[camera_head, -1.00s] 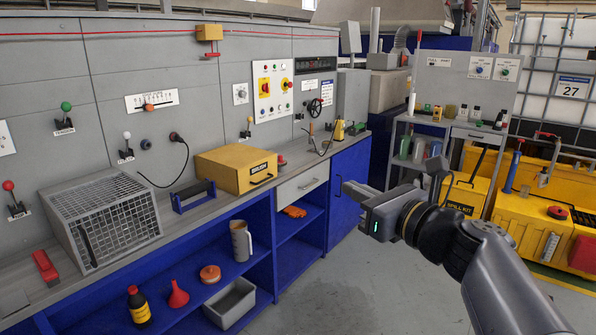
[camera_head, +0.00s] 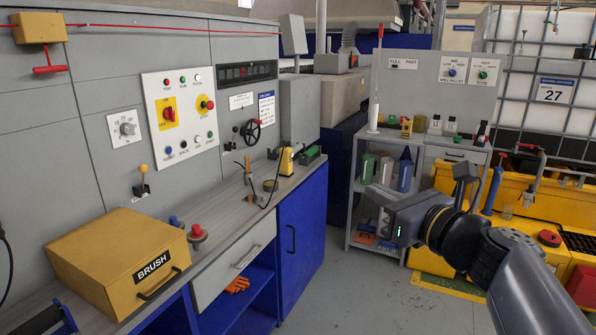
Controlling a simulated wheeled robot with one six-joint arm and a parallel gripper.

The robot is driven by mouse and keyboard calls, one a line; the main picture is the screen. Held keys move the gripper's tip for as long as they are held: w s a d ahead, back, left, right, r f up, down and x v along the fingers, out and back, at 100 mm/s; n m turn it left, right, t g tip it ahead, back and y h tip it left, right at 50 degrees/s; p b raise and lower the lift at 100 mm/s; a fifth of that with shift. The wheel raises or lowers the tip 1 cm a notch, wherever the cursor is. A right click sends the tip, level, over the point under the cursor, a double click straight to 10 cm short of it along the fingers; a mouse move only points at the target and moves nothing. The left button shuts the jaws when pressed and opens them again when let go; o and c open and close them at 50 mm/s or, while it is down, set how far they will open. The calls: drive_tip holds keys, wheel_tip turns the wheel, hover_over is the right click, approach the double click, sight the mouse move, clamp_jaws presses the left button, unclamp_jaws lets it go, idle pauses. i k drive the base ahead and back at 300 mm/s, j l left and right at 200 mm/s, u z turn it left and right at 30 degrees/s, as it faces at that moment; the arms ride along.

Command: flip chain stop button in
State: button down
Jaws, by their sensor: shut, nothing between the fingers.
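The chain stop button cannot be told by label from here. A red mushroom-headed button (camera_head: 197,231) stands on the bench behind the BRUSH box. My gripper (camera_head: 371,197) is shut and empty, in the air right of the bench and in front of the grey shelf unit. It is well apart from the panel and the buttons.
The yellow BRUSH box (camera_head: 120,264) sits on the bench's near part. The grey floor (camera_head: 340,290) between is clear.

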sight(210, 106)
drive_tip(key=i+l, duration=0.1)
drive_tip(key=i, duration=1.5)
drive_tip(key=i+u, duration=0.7)
drive_tip(key=i+l+u, duration=0.2)
drive_tip(key=u, duration=0.2)
drive_tip(key=i+j, duration=0.4)
